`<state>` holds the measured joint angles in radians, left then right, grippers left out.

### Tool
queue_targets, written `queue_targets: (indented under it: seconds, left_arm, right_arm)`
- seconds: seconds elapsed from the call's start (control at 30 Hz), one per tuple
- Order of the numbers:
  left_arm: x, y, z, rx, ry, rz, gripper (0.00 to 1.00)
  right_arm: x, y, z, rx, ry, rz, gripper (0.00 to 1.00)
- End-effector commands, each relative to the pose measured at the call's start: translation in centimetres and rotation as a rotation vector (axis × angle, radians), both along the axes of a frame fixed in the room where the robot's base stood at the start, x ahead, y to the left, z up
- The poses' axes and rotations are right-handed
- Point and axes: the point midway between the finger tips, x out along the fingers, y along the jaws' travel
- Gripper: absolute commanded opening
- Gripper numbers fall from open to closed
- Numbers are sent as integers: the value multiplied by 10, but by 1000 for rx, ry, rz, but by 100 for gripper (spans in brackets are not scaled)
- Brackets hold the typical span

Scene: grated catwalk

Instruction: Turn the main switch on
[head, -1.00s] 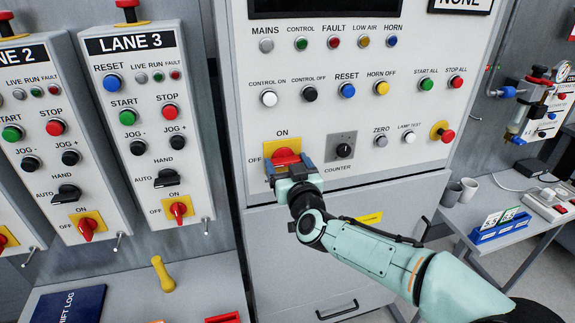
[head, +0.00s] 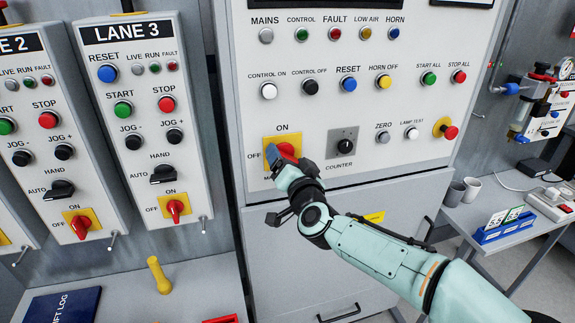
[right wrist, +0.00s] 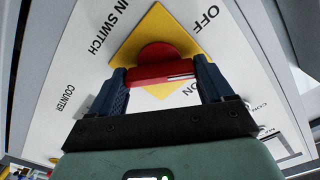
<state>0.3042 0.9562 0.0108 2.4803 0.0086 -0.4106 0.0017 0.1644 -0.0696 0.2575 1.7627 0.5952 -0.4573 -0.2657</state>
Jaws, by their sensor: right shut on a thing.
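The main switch is a red rotary knob (head: 287,149) on a yellow plate (head: 270,142) low on the large grey panel. Its ON label is above it and its OFF label to its left. My right gripper (head: 288,162) is on the knob, turned at a slant, and hides much of it. In the right wrist view the red knob (right wrist: 160,72) sits between the two blue fingers of the gripper (right wrist: 164,84), which are shut on it. A white mark on its handle points between the OFF and ON labels. My left gripper is not in view.
Several buttons and lamps are above. The Lane 3 box (head: 140,130) has its own red switch (head: 174,208). A ledge with a yellow handle (head: 159,273) is lower left, a side table (head: 480,215) right.

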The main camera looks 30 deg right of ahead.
Motion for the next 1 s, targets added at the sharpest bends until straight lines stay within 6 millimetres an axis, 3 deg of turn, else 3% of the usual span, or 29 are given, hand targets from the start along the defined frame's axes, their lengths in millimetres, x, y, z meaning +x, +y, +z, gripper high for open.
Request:
queue_targets:
  seconds: [0.6, 1.0]
  left_arm:
    - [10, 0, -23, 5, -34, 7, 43]
    - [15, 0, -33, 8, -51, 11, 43]
  right_arm:
    - [0, 0, -2, 567, -136, 1, 50]
    - [0, 0, -3, 834, -197, 1, 50]
